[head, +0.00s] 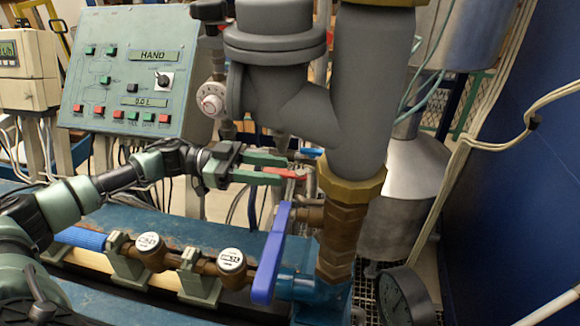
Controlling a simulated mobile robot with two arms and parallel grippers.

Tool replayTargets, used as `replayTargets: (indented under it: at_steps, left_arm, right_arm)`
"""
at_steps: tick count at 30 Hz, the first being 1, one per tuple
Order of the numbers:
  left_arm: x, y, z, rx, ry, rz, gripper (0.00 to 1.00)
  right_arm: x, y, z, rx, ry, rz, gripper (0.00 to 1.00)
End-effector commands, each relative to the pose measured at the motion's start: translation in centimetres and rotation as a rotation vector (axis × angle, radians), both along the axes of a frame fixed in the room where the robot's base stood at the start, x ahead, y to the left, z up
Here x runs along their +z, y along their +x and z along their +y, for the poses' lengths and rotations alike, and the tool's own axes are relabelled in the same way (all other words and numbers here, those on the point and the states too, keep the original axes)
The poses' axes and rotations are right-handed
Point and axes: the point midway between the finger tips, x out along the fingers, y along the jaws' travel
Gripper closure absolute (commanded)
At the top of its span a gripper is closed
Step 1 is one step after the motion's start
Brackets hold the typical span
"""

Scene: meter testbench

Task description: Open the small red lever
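The small red lever (287,172) sits on a small valve left of the thick grey vertical pipe, near the middle of the head view. My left gripper (284,169) reaches in from the left, its two green fingers pointing right. The fingers are apart, with a visible gap. Their tips are at the lever's left end, which appears to lie between them or just beside the lower one; contact cannot be told. My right gripper is not in view.
A large blue lever (271,254) hangs in front, below the red one. A small blue handle (311,152) is just behind the red lever. The grey pipe (362,90) blocks the right side. A control panel (130,75) stands behind my arm; brass meters (231,262) are below.

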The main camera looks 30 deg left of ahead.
Motion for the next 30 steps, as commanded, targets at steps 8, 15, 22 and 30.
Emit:
replayTargets:
  at_steps: [8,15,22,30]
  left_arm:
    - [0.2,0.9,-3.4,-0.001,-0.002,0.000,0.60]
    - [0.0,1.0,-3.8,0.001,0.000,0.000,0.60]
    - [0.0,1.0,-3.7,0.001,0.000,0.000,0.99]
    - [0.0,1.0,-3.7,0.001,0.000,0.000,1.00]
  right_arm:
    - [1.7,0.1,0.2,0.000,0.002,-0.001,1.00]
    - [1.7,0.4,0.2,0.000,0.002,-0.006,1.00]
    - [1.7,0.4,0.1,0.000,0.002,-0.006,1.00]
    - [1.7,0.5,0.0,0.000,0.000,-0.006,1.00]
